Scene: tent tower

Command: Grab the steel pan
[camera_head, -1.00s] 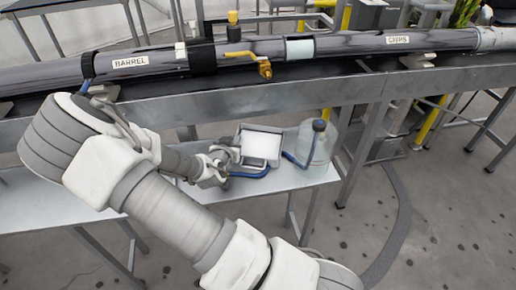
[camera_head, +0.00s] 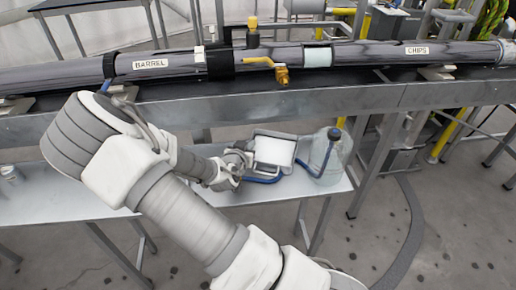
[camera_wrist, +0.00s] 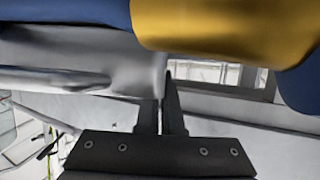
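The steel pan (camera_head: 274,151) is a small box-like vessel with a bright white inside and a grey rim. It is over the right part of the low metal shelf, left of a clear jug. My gripper (camera_head: 240,160) is at the pan's left side in the head view. In the wrist view the two dark fingers (camera_wrist: 163,105) are nearly together, with a thin grey edge of the pan (camera_wrist: 130,72) between them. The pan's underside and any gap to the shelf are hidden.
The low shelf (camera_head: 60,205) runs below a long steel bench (camera_head: 200,105). The clear jug (camera_head: 328,158) with a blue hose stands close right of the pan. A black pipe with a yellow valve (camera_head: 268,66) lies above. Large blue and yellow surfaces (camera_wrist: 215,25) fill the wrist view's top.

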